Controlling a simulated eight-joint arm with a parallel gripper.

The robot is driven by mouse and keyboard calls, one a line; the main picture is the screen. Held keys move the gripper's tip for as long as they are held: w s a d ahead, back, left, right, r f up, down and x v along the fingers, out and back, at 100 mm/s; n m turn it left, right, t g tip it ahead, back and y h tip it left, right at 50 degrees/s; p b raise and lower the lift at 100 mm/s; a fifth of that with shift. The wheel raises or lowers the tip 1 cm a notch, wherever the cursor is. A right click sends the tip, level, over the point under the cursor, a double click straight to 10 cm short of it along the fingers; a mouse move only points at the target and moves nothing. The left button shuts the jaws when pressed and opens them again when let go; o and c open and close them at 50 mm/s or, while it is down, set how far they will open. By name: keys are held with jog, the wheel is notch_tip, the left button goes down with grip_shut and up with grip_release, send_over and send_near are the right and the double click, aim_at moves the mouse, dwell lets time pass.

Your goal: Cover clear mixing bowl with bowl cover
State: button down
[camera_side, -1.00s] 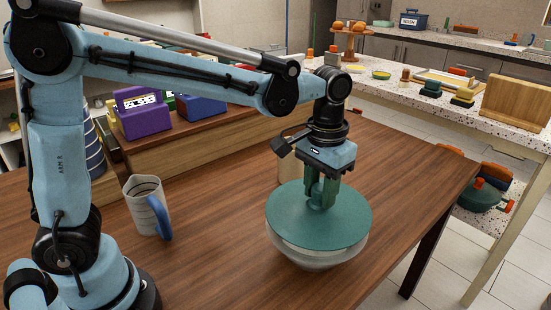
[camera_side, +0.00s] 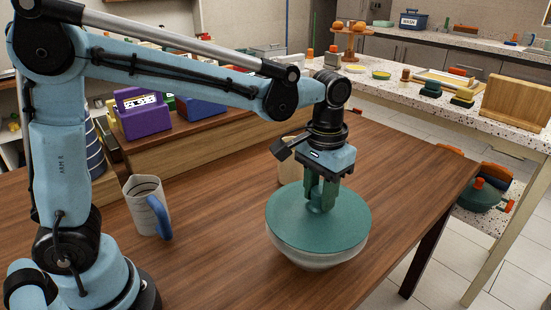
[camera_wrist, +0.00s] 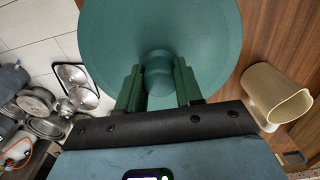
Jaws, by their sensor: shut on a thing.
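The bowl cover (camera_side: 345,222) is a flat teal disc with a knob. It lies across the top of the clear mixing bowl (camera_side: 318,260), which stands on the wooden table. My gripper (camera_side: 322,203) points down over the cover, its green fingers on either side of the knob, shut on it. In the wrist view the cover (camera_wrist: 205,40) fills the top middle, and my gripper (camera_wrist: 158,85) has the knob between its fingers. The bowl is hidden under the cover in the wrist view. I cannot tell whether the cover touches the rim all round.
A measuring jug with a blue handle (camera_side: 146,208) stands on the table to the left. A beige cup (camera_wrist: 275,95) stands close to the bowl, partly hidden behind my gripper in the side view. A purple box (camera_side: 143,112) sits on a wooden riser behind. The table's right side is clear.

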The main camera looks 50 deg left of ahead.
aim_at(320, 189)
jog(key=shift+f, duration=0.1)
jog(key=shift+f, duration=0.9)
jog(key=shift+f, duration=0.35)
dwell(0.8)
grip_release()
dwell(0.5)
jog(key=shift+r, duration=0.15)
dwell(0.4)
notch_tip(320, 189, up, 12)
jog(key=shift+f, duration=0.1)
dwell(0.4)
dwell(0.8)
